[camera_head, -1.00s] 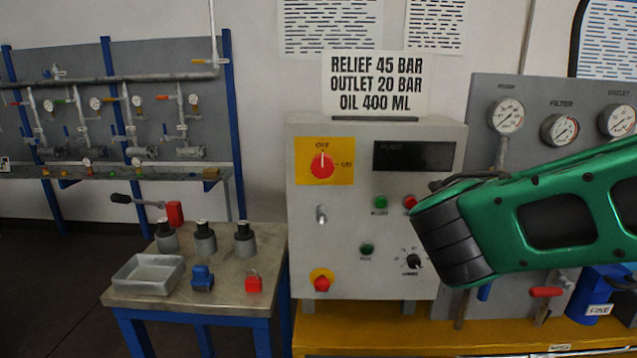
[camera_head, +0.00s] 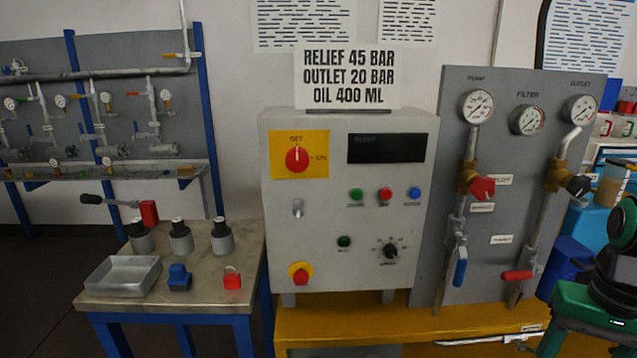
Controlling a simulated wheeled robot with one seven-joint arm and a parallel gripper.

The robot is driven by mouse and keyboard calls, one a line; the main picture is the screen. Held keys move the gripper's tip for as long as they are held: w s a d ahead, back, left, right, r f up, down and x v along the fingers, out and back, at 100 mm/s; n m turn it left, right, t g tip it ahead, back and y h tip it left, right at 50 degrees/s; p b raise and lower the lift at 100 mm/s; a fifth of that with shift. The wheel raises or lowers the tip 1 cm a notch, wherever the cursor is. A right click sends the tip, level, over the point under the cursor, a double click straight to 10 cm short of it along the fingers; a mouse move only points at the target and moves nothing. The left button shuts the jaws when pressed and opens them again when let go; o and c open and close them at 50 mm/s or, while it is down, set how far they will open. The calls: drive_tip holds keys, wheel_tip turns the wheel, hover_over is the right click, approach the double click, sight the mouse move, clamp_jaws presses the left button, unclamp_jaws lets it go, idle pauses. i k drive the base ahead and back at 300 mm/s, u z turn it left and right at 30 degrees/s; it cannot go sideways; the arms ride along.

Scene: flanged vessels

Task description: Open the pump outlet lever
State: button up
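On the grey gauge panel (camera_head: 490,140), the right-hand pipe (camera_head: 545,225) runs below the gauge marked OUTLET (camera_head: 581,109). A red lever (camera_head: 517,275) sits low on this pipe and lies roughly level, across the pipe. A blue lever (camera_head: 461,268) sits low on the left-hand pipe, below the PUMP gauge (camera_head: 477,107), and hangs down along that pipe. I cannot tell which of the two the task names. Only green and black parts of my arm show at the lower right edge; my gripper is out of view. Nothing of mine touches either lever.
A red knob (camera_head: 482,188) and a black knob (camera_head: 578,185) jut from the pipes above the levers. A grey control box (camera_head: 345,235) stands left of the panel on the yellow bench (camera_head: 350,325). A blue container (camera_head: 565,262) stands right. The space before the levers looks clear.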

sight(512, 276)
drive_tip(key=z, duration=1.85)
drive_tip(key=i, duration=0.45)
drive_tip(key=u, duration=1.75)
